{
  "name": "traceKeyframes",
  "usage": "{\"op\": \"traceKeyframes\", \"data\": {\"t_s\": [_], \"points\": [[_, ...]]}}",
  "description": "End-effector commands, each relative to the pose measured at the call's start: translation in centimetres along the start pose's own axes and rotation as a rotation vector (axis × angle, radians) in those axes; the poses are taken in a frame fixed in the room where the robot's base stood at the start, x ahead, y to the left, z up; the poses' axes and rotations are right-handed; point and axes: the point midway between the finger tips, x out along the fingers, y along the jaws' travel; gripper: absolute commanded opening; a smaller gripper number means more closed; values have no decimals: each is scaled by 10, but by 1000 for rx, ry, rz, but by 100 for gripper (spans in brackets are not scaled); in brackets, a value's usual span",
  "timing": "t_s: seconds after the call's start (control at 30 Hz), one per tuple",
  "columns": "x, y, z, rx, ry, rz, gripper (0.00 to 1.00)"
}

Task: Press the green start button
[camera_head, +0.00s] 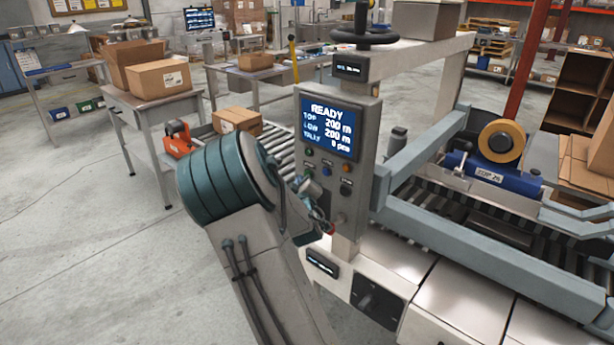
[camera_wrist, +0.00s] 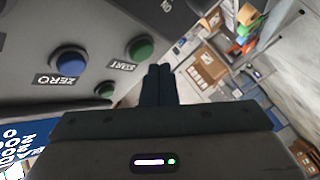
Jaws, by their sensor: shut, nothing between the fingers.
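The green start button (camera_wrist: 140,47) shows in the wrist view as a round cap with a START label beside it, on a grey control panel (camera_wrist: 40,25). In the head view the start button (camera_head: 309,169) is a small green spot below the screen, close to my arm. My gripper (camera_wrist: 160,68) is shut and empty, its dark fingertips together just right of and below the button in the wrist view. The button is not covered in that view. I cannot tell how far the tips are from the panel face. My arm crosses the panel's lower left in the head view.
A blue ZERO button (camera_wrist: 69,60) and a smaller green light or button (camera_wrist: 104,90) sit near the start button. The screen (camera_head: 329,126) reads READY. A taping machine (camera_head: 492,160) stands right, with a box (camera_head: 237,121) on rollers behind my arm. Open floor lies left.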

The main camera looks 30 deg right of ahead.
Motion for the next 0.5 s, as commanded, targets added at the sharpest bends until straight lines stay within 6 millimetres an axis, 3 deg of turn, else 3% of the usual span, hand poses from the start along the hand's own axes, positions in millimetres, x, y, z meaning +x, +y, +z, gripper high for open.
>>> {"op": "traceKeyframes", "data": {"t_s": [0.5], "points": [[5,2,5,0,0,0,0]]}}
